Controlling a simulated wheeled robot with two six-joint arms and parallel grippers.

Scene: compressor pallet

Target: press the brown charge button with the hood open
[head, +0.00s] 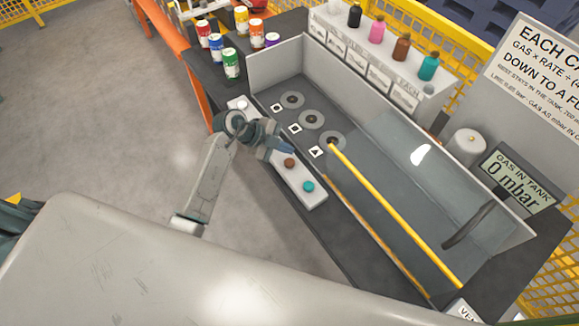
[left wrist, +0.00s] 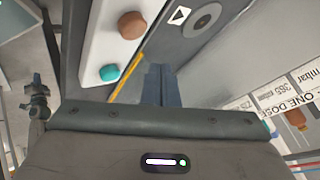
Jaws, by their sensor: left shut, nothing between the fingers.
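The brown button (head: 289,162) sits on a white button strip (head: 312,201) along the front of the bench, beside a teal button (head: 309,186). In the left wrist view the brown button (left wrist: 131,25) and teal button (left wrist: 109,72) lie left of the fingers. My left gripper (head: 287,149) is shut and empty, close to the brown button; the fingers (left wrist: 160,84) look apart from it. My arm hides part of the strip. A yellow-edged bar (head: 395,216) runs along the grey bay; I cannot tell clearly how the hood stands. My right gripper is out of view.
Three round sockets (head: 312,119) lie uncovered in the bay. Coloured cans (head: 231,63) stand at the back left, bottles (head: 401,48) on a shelf behind. A display (head: 515,178) reads 0 mbar. A dark curved handle (head: 469,226) is at the right.

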